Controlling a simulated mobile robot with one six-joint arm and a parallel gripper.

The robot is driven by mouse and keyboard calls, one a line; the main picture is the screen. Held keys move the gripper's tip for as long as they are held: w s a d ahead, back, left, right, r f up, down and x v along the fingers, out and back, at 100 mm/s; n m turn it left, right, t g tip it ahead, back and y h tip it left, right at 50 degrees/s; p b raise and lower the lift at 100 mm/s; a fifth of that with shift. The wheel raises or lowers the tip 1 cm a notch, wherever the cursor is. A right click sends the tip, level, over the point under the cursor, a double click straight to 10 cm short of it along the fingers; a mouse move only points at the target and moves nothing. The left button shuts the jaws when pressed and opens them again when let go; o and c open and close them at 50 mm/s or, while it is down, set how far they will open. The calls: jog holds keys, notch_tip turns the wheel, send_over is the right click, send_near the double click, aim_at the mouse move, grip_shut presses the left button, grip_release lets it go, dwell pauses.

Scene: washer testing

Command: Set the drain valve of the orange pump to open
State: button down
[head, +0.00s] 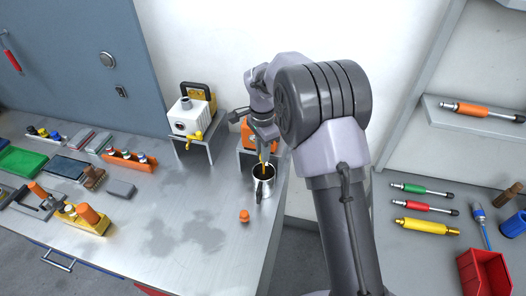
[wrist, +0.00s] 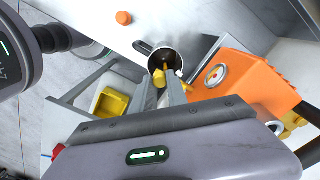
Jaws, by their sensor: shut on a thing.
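The orange pump (head: 247,136) sits on a small metal stand against the wall, partly hidden by my arm. In the wrist view its orange body (wrist: 255,88) and round gauge (wrist: 215,76) show at the right. My gripper (wrist: 166,82) reaches down beside the pump, its fingers shut on the yellow drain valve handle (wrist: 158,77). The fingers hide part of the handle, so its exact angle is hard to tell. A metal mug (head: 265,186) stands below the valve; it also shows beyond the fingertips in the wrist view (wrist: 178,57).
A white pump (head: 186,116) with a yellow valve stands on another stand to the left. An orange cap (head: 244,216) lies near the mug. Several tools and blocks fill the bench's left side. The bench's front middle (head: 185,262) is clear. Another bench is at right.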

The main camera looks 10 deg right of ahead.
jog(key=c, duration=1.3)
grip_release()
notch_tip(320, 180, up, 18)
jog(key=p, duration=0.4)
jog(key=shift+f, duration=0.25)
jog(key=s+d+n+t+y+b, duration=0.1)
jog(key=s+n+t+b, duration=0.15)
jog(key=s+b, duration=0.5)
jog(key=s+d+n+t+b, duration=0.1)
jog(key=s+n+b, duration=0.25)
jog(key=s, duration=0.75)
jog(key=s+f+n+t+y+b, duration=0.1)
jog(key=s+f+b, duration=0.4)
jog(key=s+f, duration=0.5)
jog(key=s+n+t, duration=0.1)
jog(key=s+n, duration=0.1)
jog(key=s, duration=0.1)
jog(key=shift+s+a+f, duration=0.15)
jog(key=shift+s, duration=0.1)
